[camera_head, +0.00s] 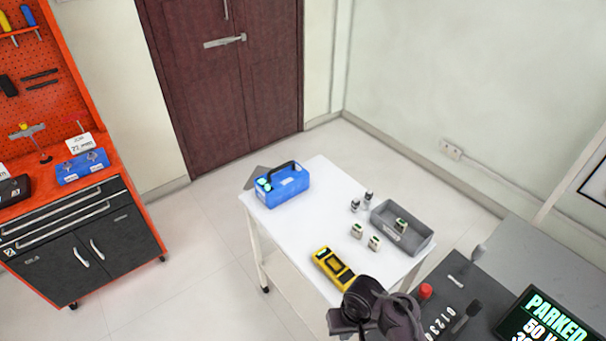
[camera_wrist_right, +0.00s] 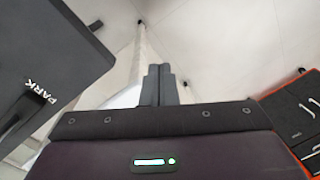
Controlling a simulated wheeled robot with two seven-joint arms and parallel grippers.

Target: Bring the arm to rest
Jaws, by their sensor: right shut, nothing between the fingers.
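My right gripper (camera_head: 342,322) shows at the lower middle of the head view, at the near edge of the white table (camera_head: 290,235). In the right wrist view its two dark fingers (camera_wrist_right: 159,84) are together with nothing between them. My left gripper is in neither view. The dark control console (camera_head: 455,305) is just right of my right arm. It has a red button (camera_head: 425,291), levers and a screen (camera_head: 555,315) reading "PARKED". A panel marked "PARK" (camera_wrist_right: 40,90) fills the left of the wrist view.
The table holds a blue case (camera_head: 290,188), a yellow device (camera_head: 333,268), a grey bin (camera_head: 415,237) with a small block inside, two small blocks (camera_head: 374,243) and two small dark bottles (camera_head: 368,197). A red tool cabinet (camera_head: 120,235) stands left. Floor between is clear.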

